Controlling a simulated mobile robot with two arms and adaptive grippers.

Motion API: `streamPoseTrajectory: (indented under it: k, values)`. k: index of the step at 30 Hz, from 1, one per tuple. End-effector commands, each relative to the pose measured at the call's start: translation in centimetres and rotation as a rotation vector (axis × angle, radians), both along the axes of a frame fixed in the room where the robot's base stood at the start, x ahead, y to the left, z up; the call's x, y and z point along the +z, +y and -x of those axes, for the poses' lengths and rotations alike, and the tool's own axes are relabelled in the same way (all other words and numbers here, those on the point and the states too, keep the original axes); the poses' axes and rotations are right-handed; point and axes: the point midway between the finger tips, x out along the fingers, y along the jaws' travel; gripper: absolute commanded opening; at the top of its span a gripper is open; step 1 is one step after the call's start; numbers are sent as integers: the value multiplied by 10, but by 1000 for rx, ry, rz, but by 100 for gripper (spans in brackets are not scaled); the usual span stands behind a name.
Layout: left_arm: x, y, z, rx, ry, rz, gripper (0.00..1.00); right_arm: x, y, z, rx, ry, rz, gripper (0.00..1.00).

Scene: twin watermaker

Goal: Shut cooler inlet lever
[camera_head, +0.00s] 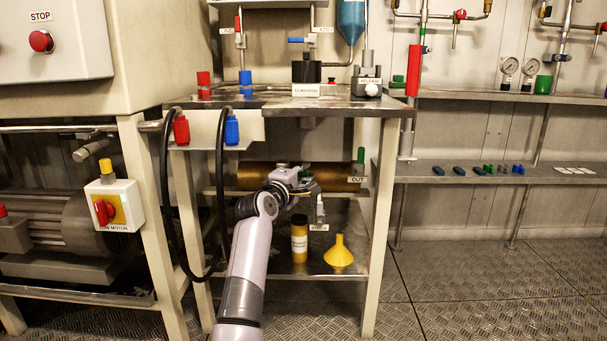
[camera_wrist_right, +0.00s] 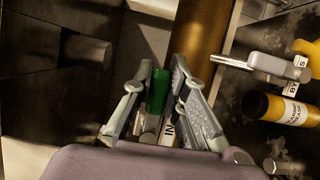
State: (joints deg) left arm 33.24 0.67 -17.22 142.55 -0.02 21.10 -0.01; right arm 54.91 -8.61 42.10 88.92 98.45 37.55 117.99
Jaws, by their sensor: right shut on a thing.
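The cooler is a brass cylinder under the table, in the head view (camera_head: 333,171) and in the wrist view (camera_wrist_right: 202,30). The inlet lever, with a green handle (camera_wrist_right: 157,92), stands beside it near an "IN" label (camera_wrist_right: 168,131). My right gripper, in the head view (camera_head: 297,179) and the wrist view (camera_wrist_right: 162,68), is shut on the green handle, with one finger on each side. In the head view my gripper hides this lever. Another green lever (camera_head: 361,156) stands upright at the "OUT" label at the cooler's right end. My left gripper is not in view.
A yellow bottle (camera_head: 299,239) and a yellow funnel (camera_head: 339,251) stand on the lower shelf. Black hoses (camera_head: 166,205) hang left of my right arm. A table leg (camera_head: 379,230) stands right of the cooler. The floor at the right is clear.

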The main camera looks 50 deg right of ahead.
Motion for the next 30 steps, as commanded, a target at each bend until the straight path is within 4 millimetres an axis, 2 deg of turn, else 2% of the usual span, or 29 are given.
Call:
streamPoseTrajectory:
  k: [1, 2, 11, 19, 22, 26, 30]
  values:
    - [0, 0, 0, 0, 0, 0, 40, -1, 0, 0, -1, 4, -2, 0]
    - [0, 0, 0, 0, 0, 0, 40, -1, 0, 0, -1, 4, -2, 16]
    - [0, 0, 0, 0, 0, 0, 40, 0, 0, 0, -1, 2, 0, 35]
    - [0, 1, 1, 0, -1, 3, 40, 1, 0, 0, -1, 1, 1, 35]
    - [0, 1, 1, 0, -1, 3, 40, 7, 0, 0, -1, -3, 1, 35]
    - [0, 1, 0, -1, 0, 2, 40, 28, 0, 0, -1, -4, 1, 35]
    - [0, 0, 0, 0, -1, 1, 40, 57, 0, 0, 0, -6, 2, 35]
